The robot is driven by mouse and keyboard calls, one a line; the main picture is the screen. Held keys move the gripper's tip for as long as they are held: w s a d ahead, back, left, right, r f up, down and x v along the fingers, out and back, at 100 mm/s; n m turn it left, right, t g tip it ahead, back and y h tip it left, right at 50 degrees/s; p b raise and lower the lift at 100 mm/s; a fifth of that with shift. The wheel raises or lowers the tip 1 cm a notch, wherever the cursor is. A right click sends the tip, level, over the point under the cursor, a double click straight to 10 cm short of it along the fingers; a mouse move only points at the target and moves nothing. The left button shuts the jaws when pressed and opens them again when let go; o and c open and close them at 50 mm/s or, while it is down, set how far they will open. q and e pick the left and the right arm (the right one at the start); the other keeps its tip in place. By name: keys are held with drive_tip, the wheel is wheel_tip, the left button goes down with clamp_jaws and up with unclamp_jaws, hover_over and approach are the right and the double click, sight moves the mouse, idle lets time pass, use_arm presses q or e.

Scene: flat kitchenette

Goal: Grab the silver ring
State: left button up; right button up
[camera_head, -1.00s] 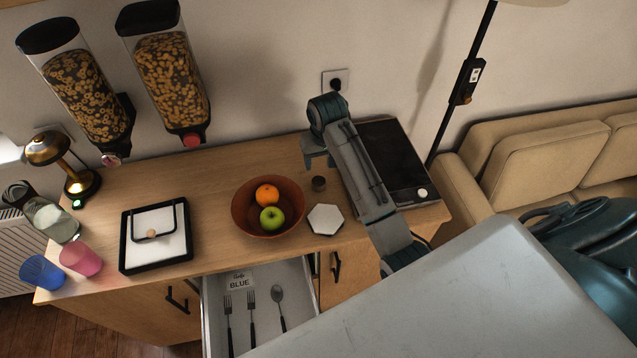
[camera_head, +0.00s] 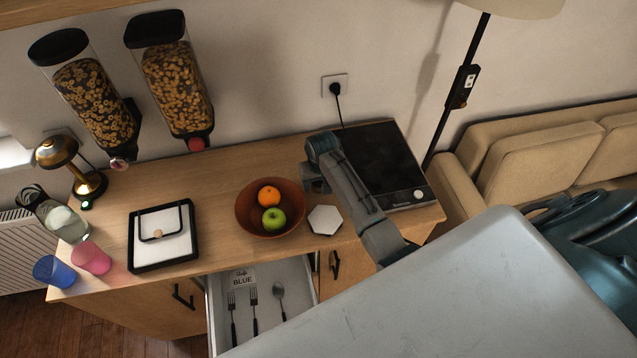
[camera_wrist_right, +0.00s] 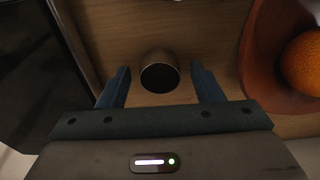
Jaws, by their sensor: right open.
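The silver ring (camera_wrist_right: 159,72) shows in the right wrist view as a short, dark metallic cylinder with a round dark opening, upright on the wooden counter. In the head view my right gripper and forearm hide it. My right gripper (camera_head: 314,180) is low over the counter, between the fruit bowl and the black cooktop. Its jaws are open, and in the wrist view the ring lies between the two fingers with a gap on each side. My left gripper is not in view.
The brown bowl (camera_head: 243,220) with an orange and an apple stands close beside the gripper. A white hexagonal coaster (camera_head: 325,220) lies in front, and the black cooktop (camera_head: 378,160) is to the right. An open drawer (camera_head: 262,318) with cutlery juts out below.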

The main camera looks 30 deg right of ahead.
drive_tip(key=shift+c, duration=0.4)
drive_tip(key=c, duration=1)
drive_tip(key=shift+r, duration=0.1)
